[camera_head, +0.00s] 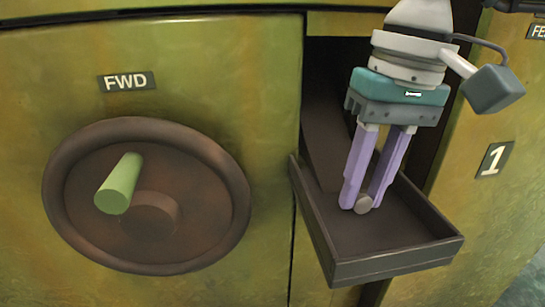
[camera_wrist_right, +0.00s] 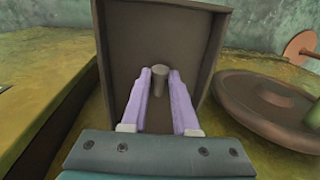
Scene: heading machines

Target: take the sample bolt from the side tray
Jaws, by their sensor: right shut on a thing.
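The sample bolt is a small grey-brown cylinder (camera_head: 363,204) at the tips of my right gripper (camera_head: 361,200) in the head view. It also shows in the right wrist view (camera_wrist_right: 160,77), between the ends of the two lilac fingers. My right gripper points down into the side tray (camera_head: 395,266) and is shut on the bolt. The side tray is dark brown, shallow and low-walled, and sticks out from an opening in the machine. The bolt is over the tray floor; whether it touches the floor I cannot tell. My left gripper is not in view.
Left of the tray, a round brown handwheel (camera_head: 205,240) with a green handle (camera_head: 120,183) stands out from the yellow-green panel under an FWD label (camera_head: 126,82). A panel marked 1 (camera_head: 493,160) is at the right. The tray walls stand close around my fingers.

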